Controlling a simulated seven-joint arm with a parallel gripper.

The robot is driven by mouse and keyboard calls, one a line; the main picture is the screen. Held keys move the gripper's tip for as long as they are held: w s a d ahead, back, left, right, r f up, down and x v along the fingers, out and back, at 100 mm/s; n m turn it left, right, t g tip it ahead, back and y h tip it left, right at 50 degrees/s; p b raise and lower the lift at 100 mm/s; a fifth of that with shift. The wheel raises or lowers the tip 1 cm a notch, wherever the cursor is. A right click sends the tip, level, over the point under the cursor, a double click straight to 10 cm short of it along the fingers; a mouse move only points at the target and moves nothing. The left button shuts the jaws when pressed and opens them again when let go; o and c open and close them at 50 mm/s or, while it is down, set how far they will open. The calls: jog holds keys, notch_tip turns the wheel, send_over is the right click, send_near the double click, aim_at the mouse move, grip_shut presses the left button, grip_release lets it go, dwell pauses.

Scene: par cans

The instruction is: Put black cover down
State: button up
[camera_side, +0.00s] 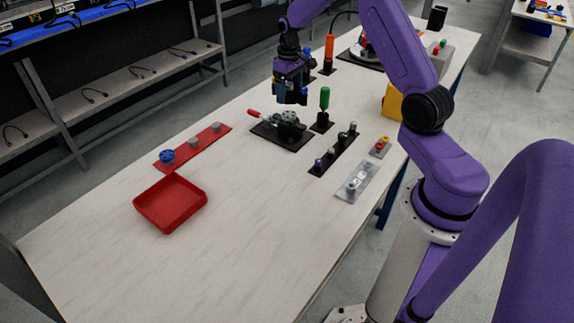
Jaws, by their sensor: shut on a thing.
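My gripper (291,98) hangs fingers down above the middle of the table, over or just behind the black fixture (281,136) with a red handle. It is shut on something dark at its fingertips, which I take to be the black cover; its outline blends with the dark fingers. A gap shows between the fingertips and the round metal part on the fixture. I cannot tell exactly how far apart they are in depth.
A green-handled tool (324,100) and an orange-handled tool (329,50) stand upright nearby. A red strip (205,146) holds a blue piece and grey pieces. A red tray (186,222) sits left. Black and clear holders (357,182) stand right. The front table is clear.

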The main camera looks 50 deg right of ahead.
jog(key=shift+r, duration=0.4)
jog(key=s+a+f+n, duration=0.1)
jog(key=s+a+n, duration=0.3)
jog(key=a, duration=0.8)
jog(key=s+a+f+n, duration=0.2)
jog(key=a+n, duration=0.3)
jog(key=a, duration=0.6)
send_over(224, 166)
jog(key=f, duration=0.9)
jog(key=shift+s+a, duration=0.1)
jog(key=shift+s, duration=0.1)
jog(key=shift+w+f, duration=0.25)
jog(key=shift+f, duration=1.55)
jog(key=shift+f, duration=0.1)
